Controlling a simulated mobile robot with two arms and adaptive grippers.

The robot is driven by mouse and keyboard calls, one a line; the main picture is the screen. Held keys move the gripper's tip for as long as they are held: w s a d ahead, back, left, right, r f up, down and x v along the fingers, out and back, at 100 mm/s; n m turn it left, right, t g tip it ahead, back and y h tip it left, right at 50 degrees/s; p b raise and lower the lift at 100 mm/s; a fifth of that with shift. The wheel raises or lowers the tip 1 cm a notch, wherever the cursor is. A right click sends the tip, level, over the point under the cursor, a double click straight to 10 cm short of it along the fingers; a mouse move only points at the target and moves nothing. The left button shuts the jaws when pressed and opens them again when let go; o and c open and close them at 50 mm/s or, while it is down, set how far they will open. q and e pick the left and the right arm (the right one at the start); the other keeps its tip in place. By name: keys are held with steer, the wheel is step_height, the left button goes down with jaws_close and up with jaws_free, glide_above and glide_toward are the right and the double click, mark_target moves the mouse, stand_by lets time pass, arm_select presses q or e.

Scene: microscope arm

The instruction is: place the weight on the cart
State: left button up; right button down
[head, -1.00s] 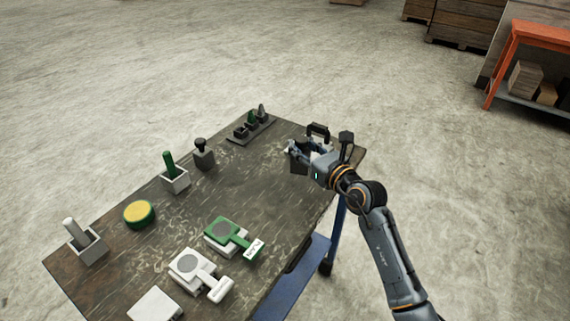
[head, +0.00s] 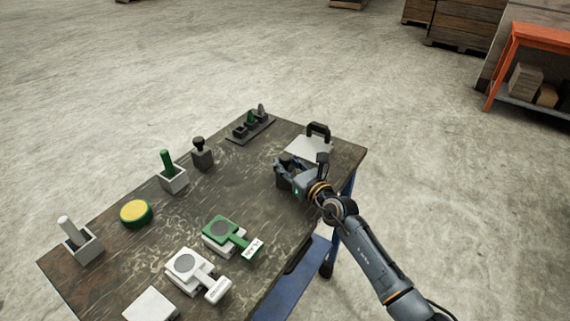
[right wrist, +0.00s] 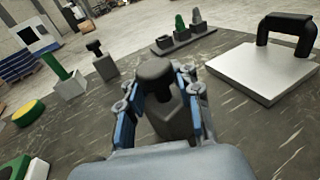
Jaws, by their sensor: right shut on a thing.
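A dark grey weight with a black knob (right wrist: 155,75) is between the fingers of my right gripper (right wrist: 160,100) in the right wrist view. The gripper is shut on it, and the weight is upright. In the head view my right gripper (head: 291,171) is over the right part of the table, largely hiding the weight. I cannot tell whether the weight touches the table. A flat silver cart with a black handle (head: 304,146) stands just behind the gripper, apart from the weight; its top is bare. It also shows at the right in the right wrist view (right wrist: 255,72). My left gripper is not in view.
The dark table (head: 110,255) also bears a similar dark block with a knob (head: 202,155), a rack of small pegs (head: 250,128), a green-handled block (head: 172,177), a yellow button (head: 136,212) and a green press (head: 224,235). Bare tabletop lies left of the gripper.

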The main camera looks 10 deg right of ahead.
steer(key=shift+r, duration=0.2)
steer(key=c, duration=0.9)
jaws_free()
steer(key=shift+f, duration=0.2)
steer(key=shift+c, duration=0.2)
steer(key=shift+s, duration=0.1)
steer(key=v, duration=1.1)
steer(key=shift+s+d, duration=0.15)
steer(key=shift+s, duration=0.2)
steer(key=shift+s+r, duration=0.1)
